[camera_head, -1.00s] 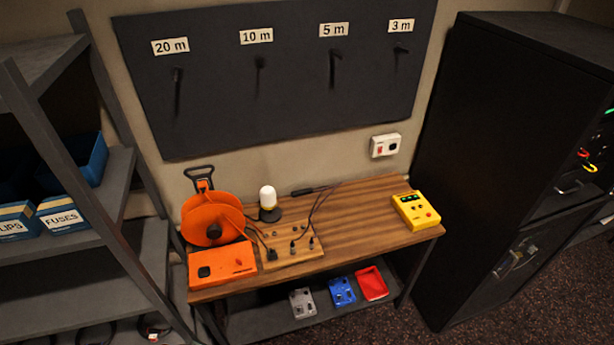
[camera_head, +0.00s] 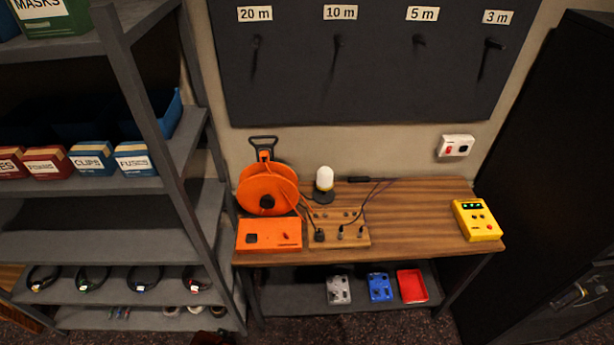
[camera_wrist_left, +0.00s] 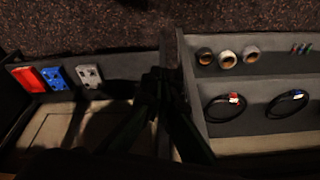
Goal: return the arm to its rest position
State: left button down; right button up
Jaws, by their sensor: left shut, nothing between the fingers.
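My left gripper (camera_wrist_left: 163,82) shows as a dark shape in the middle of the left wrist view. Its fingers are together with nothing seen between them, and they point toward the gap between the desk's lower shelf (camera_wrist_left: 112,72) and the shelving rack (camera_wrist_left: 181,65). Neither arm shows clearly in the head view. My right gripper is in no view.
The wooden desk (camera_head: 420,215) carries an orange cable reel (camera_head: 268,190), a lamp (camera_head: 324,180), a plug board (camera_head: 350,238) and a yellow meter (camera_head: 477,220). A grey rack (camera_head: 60,243) stands left, a black cabinet (camera_head: 545,150) right.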

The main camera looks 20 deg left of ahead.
pick_arm(q)
jog(key=s+d+f+g+b, duration=0.1)
jog(key=s+f+b, duration=0.15)
jog(key=f, duration=1.05)
jog(key=s+f+b, duration=0.2)
jog(key=s+f, duration=0.1)
jog(key=f, duration=1)
jog(key=s+f+m+g+b, duration=0.1)
jog(key=s+f+b, duration=0.2)
jog(key=s+f, duration=1.4)
jog(key=shift+s+f+b, duration=0.35)
jog(key=shift+s+f, duration=0.05)
jog(key=shift+f, duration=0.05)
